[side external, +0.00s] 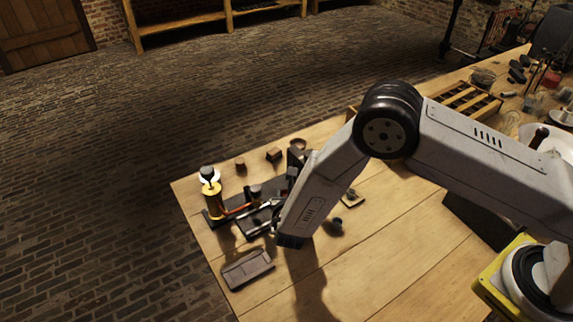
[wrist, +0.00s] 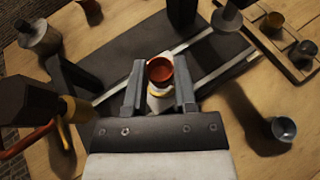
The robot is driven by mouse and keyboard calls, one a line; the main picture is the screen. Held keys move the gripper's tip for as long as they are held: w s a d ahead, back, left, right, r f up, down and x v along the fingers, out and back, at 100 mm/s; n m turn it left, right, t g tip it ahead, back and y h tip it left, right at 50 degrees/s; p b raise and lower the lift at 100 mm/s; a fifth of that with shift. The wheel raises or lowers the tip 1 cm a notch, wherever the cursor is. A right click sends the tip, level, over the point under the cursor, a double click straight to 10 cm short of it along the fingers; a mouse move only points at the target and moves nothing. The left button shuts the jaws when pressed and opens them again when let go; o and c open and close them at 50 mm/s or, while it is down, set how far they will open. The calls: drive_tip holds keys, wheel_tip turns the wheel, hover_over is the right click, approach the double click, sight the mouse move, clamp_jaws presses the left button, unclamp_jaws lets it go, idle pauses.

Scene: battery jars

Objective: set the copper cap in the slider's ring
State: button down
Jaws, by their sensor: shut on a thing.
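The copper cap (wrist: 159,70) shows in the wrist view as a small red-brown cup between my gripper's fingertips. My gripper (wrist: 158,74) is shut on it, one grey finger on either side. A pale piece with a yellow rim (wrist: 158,92) shows just below the cap, between the fingers; I cannot tell whether the two touch. Two bright rails (wrist: 222,71) run across a dark base (wrist: 112,52) under the gripper. The slider's ring is not clearly visible. In the side external view my forearm hides the fingertips and the cap.
A gold cylinder with a dark top (side external: 213,199) stands left of the rails. A dark tray (side external: 247,268) lies near the front edge. A grey cup (wrist: 283,129) stands right of the gripper. A wooden holder with small cups (wrist: 289,65) is at upper right. The table's middle is mostly clear.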

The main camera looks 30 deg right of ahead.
drive_tip(key=shift+w, duration=0.35)
idle(0.3)
drive_tip(key=shift+s+f, duration=0.1)
drive_tip(key=shift+f, duration=0.55)
idle(0.6)
drive_tip(key=shift+r, duration=0.4)
drive_tip(key=shift+r, duration=0.35)
drive_tip(key=shift+r, duration=0.15)
idle(0.9)
drive_tip(key=shift+f, duration=0.9)
idle(0.4)
drive_tip(key=c, duration=0.7)
unclamp_jaws()
drive_tip(key=shift+d, duration=0.1)
drive_tip(key=shift+s, duration=0.1)
